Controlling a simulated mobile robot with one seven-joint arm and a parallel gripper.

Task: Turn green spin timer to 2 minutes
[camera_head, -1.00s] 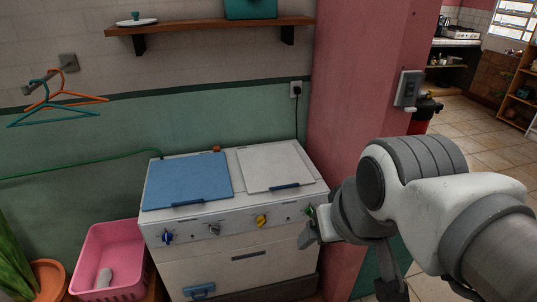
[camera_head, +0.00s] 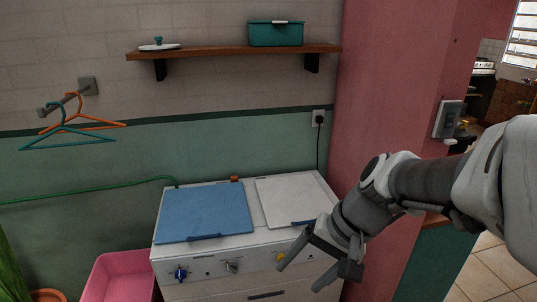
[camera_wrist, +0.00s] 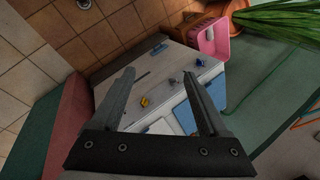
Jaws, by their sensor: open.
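The timer knobs sit on the front panel of a white washing machine (camera_head: 215,288). A yellow knob (camera_head: 280,257), a grey knob (camera_head: 232,267) and a blue knob (camera_head: 181,273) show in the head view. The wrist view also shows the yellow knob (camera_wrist: 144,102), the grey knob (camera_wrist: 172,82) and the blue knob (camera_wrist: 199,62). The green spin timer knob does not show in either current view; my gripper covers the panel's right end in the head view. My gripper (camera_head: 298,279) is open and empty, in front of the machine's right side, its fingers pointing down and left.
A blue lid (camera_head: 204,213) and a white lid (camera_head: 290,201) lie shut on the machine. A pink wall (camera_head: 385,110) stands close on the right. A pink basin (camera_head: 120,272) is at the left. A wooden shelf (camera_head: 225,52) hangs above. A green hose (camera_head: 100,190) runs along the wall.

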